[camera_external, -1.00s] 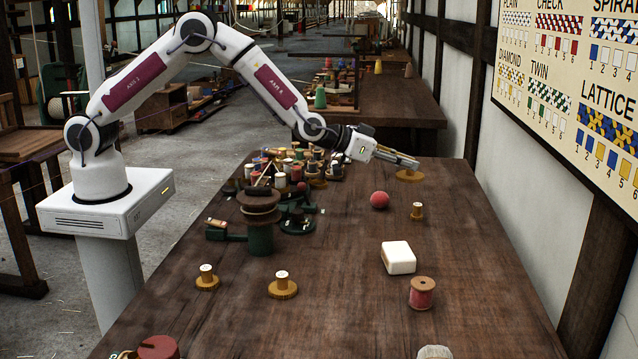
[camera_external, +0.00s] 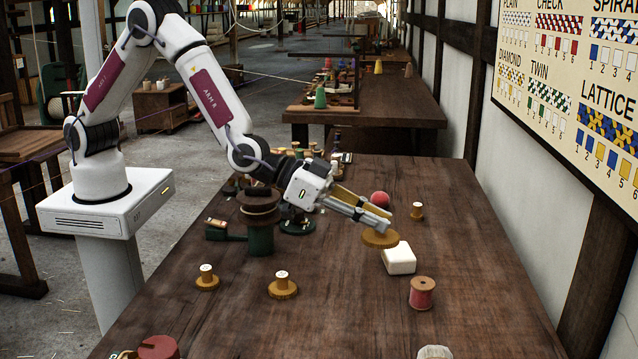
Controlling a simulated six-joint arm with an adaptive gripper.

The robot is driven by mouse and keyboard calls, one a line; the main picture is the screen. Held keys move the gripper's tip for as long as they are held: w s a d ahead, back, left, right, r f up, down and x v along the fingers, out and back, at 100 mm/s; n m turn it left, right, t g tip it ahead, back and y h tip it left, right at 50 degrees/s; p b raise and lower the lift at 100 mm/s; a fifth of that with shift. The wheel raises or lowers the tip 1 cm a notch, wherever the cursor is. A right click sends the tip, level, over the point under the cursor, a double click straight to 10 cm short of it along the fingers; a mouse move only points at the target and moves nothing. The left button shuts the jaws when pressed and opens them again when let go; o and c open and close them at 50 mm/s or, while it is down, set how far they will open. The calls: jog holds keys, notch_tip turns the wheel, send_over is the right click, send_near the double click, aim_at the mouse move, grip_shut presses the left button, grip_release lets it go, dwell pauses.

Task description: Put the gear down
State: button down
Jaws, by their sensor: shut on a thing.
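The gear (camera_external: 379,239), a flat round ochre disc, hangs at the end of my gripper (camera_external: 374,223). My gripper is shut on it and points down to the right. The gear looks raised above the table, near the back left corner of the white block (camera_external: 400,260). The exact gap to the table and block cannot be told. Its teeth are too small to make out. Two ochre round bases with white-topped pegs, one at the left (camera_external: 207,281) and one nearer the middle (camera_external: 282,288), stand on the table (camera_external: 330,325).
A red ball (camera_external: 380,198) and a small peg (camera_external: 416,211) are behind the gear. A red spool (camera_external: 421,295) stands in front of the white block. The front middle of the table is clear.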

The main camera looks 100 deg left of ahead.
jog(key=s+d+m+g+h, duration=0.1)
jog(key=s+d+m+h, duration=0.2)
jog(key=s+d, duration=1.2)
jog(key=s+d+f, duration=0.1)
jog(key=s, duration=0.6)
jog(key=shift+s+f, duration=0.25)
jog(key=shift+s, duration=0.15)
jog(key=shift+f, duration=0.15)
jog(key=shift+f, duration=2.8)
jog(key=shift+f, duration=0.15)
jog(key=shift+f, duration=1.9)
